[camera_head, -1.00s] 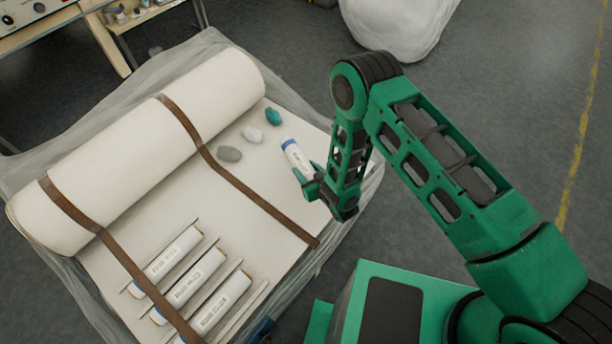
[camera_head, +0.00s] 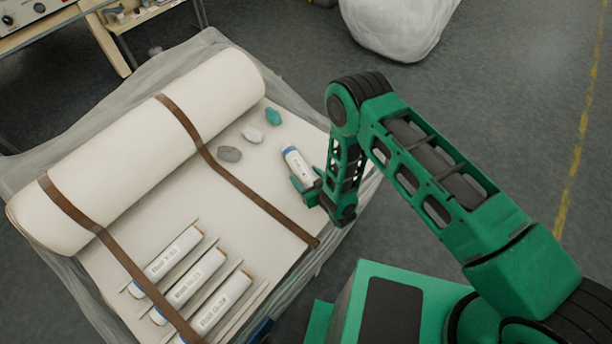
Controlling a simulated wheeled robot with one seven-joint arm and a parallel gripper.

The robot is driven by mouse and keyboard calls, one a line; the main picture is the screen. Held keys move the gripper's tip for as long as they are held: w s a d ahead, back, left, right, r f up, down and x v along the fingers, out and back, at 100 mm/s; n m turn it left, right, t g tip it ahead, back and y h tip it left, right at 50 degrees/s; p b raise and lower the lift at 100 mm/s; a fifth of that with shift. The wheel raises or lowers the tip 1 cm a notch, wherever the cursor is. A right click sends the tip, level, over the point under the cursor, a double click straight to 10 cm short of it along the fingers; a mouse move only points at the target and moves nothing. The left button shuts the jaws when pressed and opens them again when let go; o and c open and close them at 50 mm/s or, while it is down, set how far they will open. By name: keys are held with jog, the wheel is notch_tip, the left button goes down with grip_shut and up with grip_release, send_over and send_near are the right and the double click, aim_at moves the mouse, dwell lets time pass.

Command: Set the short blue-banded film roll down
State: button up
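The short white film roll with a blue band (camera_head: 297,163) is at the right part of the white wadding sheet (camera_head: 262,178). Its blue-banded end points up and to the left. My gripper (camera_head: 305,183) is at the roll's lower end and appears shut on it; the fingers hide that end. I cannot tell whether the roll touches the sheet or hangs just above it.
A grey stone (camera_head: 229,154), a white one (camera_head: 252,134) and a teal one (camera_head: 273,117) lie up-left of the roll. A big wadding roll (camera_head: 150,140) lies behind brown straps (camera_head: 250,193). Three labelled rolls (camera_head: 188,276) lie between thin dividers at lower left.

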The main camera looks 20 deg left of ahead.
jog(key=shift+r, duration=0.2)
jog(key=v, duration=1.2)
jog(key=shift+f, duration=0.1)
jog(key=shift+w, duration=0.1)
